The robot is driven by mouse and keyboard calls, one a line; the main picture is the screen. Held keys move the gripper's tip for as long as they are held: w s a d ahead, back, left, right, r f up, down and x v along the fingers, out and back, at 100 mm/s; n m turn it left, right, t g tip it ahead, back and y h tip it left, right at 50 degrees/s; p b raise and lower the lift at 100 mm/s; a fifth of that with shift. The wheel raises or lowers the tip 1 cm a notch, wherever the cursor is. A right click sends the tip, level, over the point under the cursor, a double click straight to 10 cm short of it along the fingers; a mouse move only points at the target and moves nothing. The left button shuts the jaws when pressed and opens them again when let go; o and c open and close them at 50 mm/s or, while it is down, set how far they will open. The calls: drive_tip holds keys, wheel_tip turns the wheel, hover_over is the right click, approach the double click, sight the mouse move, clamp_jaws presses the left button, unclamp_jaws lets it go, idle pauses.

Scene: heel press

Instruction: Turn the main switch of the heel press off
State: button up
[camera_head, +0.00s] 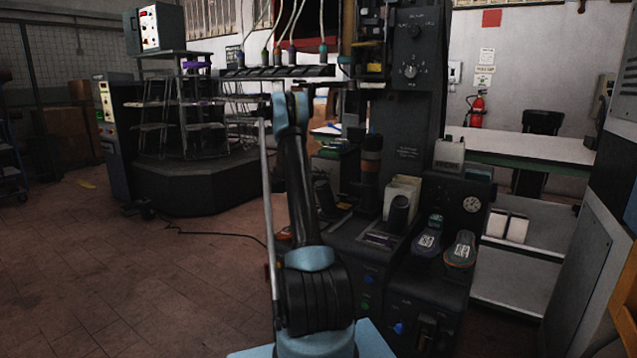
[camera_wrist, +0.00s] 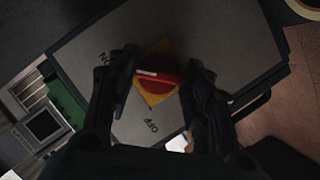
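The main switch (camera_wrist: 158,84) shows in the wrist view as a red rotary knob with a raised bar on a yellow square plate, set in a grey panel (camera_wrist: 215,40). The bar lies nearly level, and its white-marked end points left, on the side of the "ON" lettering. The "OFF" lettering is below the knob. My gripper (camera_wrist: 163,68) is open, with one dark finger on each side of the knob; whether either touches it I cannot tell. The heel press (camera_head: 425,130) is the dark machine right of centre in the head view. The switch is not discernible there.
Two shoe-shaped pads (camera_head: 459,250) and a gauge (camera_head: 472,204) are on the press front. A grey cabinet (camera_head: 590,270) is at right. Open tiled floor (camera_head: 130,265) lies to the left.

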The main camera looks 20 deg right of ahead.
drive_tip(key=shift+w+a+n, duration=0.1)
drive_tip(key=shift+n, duration=0.2)
drive_tip(key=shift+f+n+t+h, duration=0.3)
drive_tip(key=shift+n+h, duration=0.65)
drive_tip(key=shift+n, duration=1.75)
drive_tip(key=shift+f+n+t+h, duration=0.15)
drive_tip(key=shift+n+t+h, duration=0.55)
drive_tip(key=shift+n, duration=2)
drive_tip(key=shift+f+n+t+h, duration=0.15)
drive_tip(key=shift+n+h, duration=1)
drive_tip(key=shift+n, duration=1.85)
drive_tip(key=o, duration=1)
drive_tip(key=shift+o, duration=0.2)
drive_tip(key=v, duration=0.7)
drive_tip(key=shift+a+f, duration=0.15)
drive_tip(key=shift+f, duration=0.1)
